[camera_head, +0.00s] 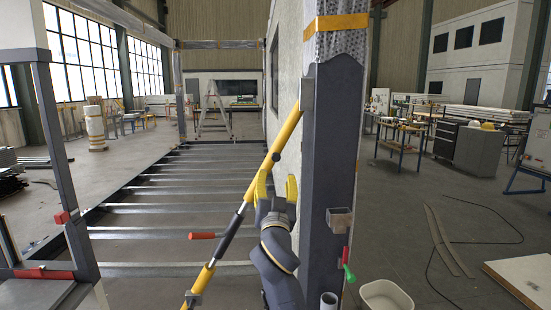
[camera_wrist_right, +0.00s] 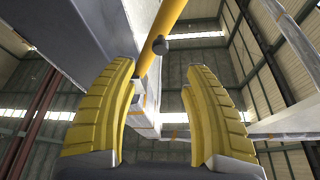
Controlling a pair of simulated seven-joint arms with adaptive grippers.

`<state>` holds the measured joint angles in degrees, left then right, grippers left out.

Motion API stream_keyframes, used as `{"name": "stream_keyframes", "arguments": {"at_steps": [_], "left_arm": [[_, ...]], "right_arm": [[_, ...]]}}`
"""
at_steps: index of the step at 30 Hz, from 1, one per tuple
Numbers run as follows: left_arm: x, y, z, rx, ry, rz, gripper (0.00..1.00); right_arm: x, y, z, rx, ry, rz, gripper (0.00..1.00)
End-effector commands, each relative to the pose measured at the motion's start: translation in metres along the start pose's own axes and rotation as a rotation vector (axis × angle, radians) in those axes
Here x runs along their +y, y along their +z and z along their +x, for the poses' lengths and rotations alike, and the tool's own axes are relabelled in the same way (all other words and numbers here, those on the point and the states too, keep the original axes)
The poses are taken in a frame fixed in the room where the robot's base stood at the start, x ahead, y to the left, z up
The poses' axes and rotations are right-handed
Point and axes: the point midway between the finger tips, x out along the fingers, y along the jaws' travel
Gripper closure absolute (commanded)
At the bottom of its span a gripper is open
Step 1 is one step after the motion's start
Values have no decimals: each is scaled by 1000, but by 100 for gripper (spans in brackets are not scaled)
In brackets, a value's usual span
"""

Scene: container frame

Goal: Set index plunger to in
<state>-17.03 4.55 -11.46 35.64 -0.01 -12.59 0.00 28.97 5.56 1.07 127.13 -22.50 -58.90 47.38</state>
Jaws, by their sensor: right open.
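A yellow diagonal brace (camera_head: 285,135) with a dark middle sleeve runs from lower left up to the grey post. A small dark knob on this brace, which looks like the index plunger (camera_wrist_right: 160,46), shows in the right wrist view beyond the fingertips; its in or out position cannot be told. In the head view a dark spot at the brace above my gripper may be the same knob. My right gripper (camera_head: 277,187) has yellow fingers spread apart and empty, just below the brace. The fingers (camera_wrist_right: 160,75) frame open space in the wrist view. My left gripper is not in view.
The grey post (camera_head: 333,150) stands close right of my gripper, with a small metal box (camera_head: 339,220) and red and green handles (camera_head: 347,264) on it. A red handle (camera_head: 203,235) sticks out left of the brace. A white bin (camera_head: 386,296) is at lower right.

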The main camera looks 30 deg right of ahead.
Motion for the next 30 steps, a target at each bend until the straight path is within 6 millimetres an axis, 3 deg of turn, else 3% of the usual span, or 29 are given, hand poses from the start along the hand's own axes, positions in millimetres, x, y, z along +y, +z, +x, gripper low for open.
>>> {"name": "stream_keyframes", "arguments": {"at_steps": [6, 15, 22, 30], "left_arm": [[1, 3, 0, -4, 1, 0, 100], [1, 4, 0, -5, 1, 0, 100], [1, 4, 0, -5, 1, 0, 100], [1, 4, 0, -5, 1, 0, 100]], "right_arm": [[0, -1, 41, 2, 0, -4, 51], [0, 0, 86, 0, 0, -3, 51], [-1, 1, 105, -1, -1, -3, 51], [0, 0, 111, 0, -1, -1, 51]]}}
